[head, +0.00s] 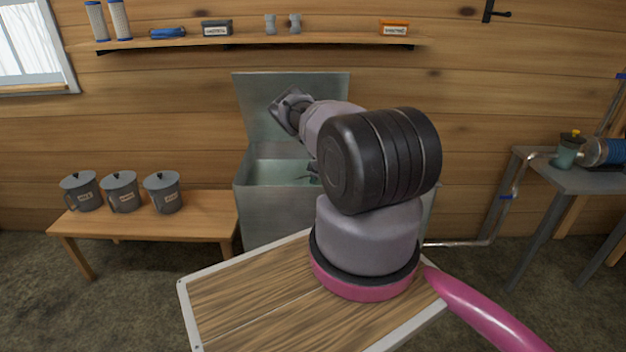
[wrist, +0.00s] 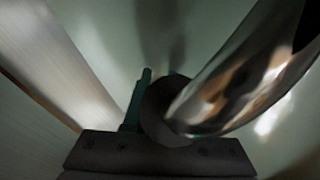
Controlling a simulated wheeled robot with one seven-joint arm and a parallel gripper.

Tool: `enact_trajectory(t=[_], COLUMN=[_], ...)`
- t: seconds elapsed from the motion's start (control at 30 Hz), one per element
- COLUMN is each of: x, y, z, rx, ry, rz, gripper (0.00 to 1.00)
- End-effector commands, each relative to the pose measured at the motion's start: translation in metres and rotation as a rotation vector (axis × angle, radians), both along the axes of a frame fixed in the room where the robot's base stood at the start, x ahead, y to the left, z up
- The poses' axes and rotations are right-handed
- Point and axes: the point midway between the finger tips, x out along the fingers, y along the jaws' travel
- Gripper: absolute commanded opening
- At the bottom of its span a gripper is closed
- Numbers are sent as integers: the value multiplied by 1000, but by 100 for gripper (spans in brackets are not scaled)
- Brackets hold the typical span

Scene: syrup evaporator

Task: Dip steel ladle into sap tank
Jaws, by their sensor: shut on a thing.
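The sap tank (head: 268,212) is a grey metal box behind my arm in the head view, with its lid standing open against the wall. Its inside is pale green. My gripper (wrist: 158,98) shows dark and teal at the bottom of the wrist view, shut on the steel ladle (wrist: 245,85). The ladle's shiny metal runs up to the right, close to the camera. Pale tank walls surround the gripper in the wrist view. In the head view my arm hides most of the gripper and ladle. I cannot tell whether the ladle touches liquid.
A wooden bench (head: 205,213) with three grey lidded mugs (head: 121,192) stands left of the tank. A grey table (head: 580,178) with a teal container stands at right, and a pipe (head: 465,243) runs low from it towards the tank. A wall shelf (head: 260,40) is above.

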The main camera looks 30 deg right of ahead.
Motion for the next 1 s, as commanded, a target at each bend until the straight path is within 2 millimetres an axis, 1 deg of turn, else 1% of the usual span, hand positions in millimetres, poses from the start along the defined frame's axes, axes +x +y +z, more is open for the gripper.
enact_trajectory(t=[0.17, 0.8, 1.0], x=[1, 1, 1], y=[0, -1, 0], z=[4, 52, 60], rx=[0, 0, 0], ry=[-2, -2, -1], rz=[-1, -2, 0], gripper=[0, 0, 0])
